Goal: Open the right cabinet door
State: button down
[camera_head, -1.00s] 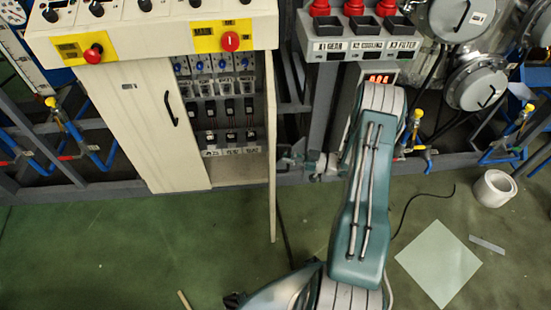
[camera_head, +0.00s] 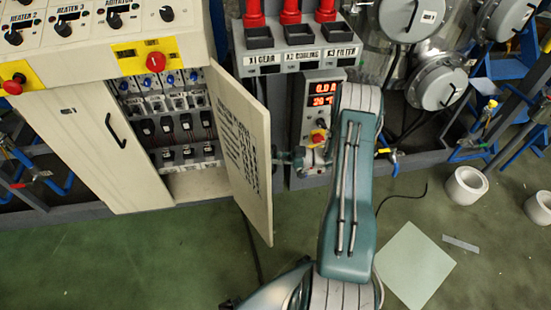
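The right cabinet door (camera_head: 245,150) is a beige panel with printed text on its visible inner face. It stands swung wide, angled out to the right, and the right compartment (camera_head: 195,183) is exposed with rows of switches and breakers. My teal arm bends over in front, to the right of the door. A small grey-teal part (camera_head: 290,157) just right of the door's free edge looks like the end of my arm, my gripper. It is small and partly hidden by the door and my arm. I cannot tell its finger state or whether it touches the door.
The left cabinet door (camera_head: 112,140) is shut, with a black handle. A control box with red digits (camera_head: 322,97) stands right of the open door. White rolls (camera_head: 465,185) and a pale sheet (camera_head: 413,265) lie on the right floor. Green floor before the cabinet is clear.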

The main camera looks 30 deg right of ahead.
jog(key=shift+w+d, duration=0.1)
jog(key=shift+w, duration=0.05)
jog(key=c, duration=0.6)
grip_release()
jog(key=shift+a, duration=0.2)
jog(key=shift+c, duration=0.2)
jog(key=v, duration=1.2)
jog(key=shift+f, duration=0.15)
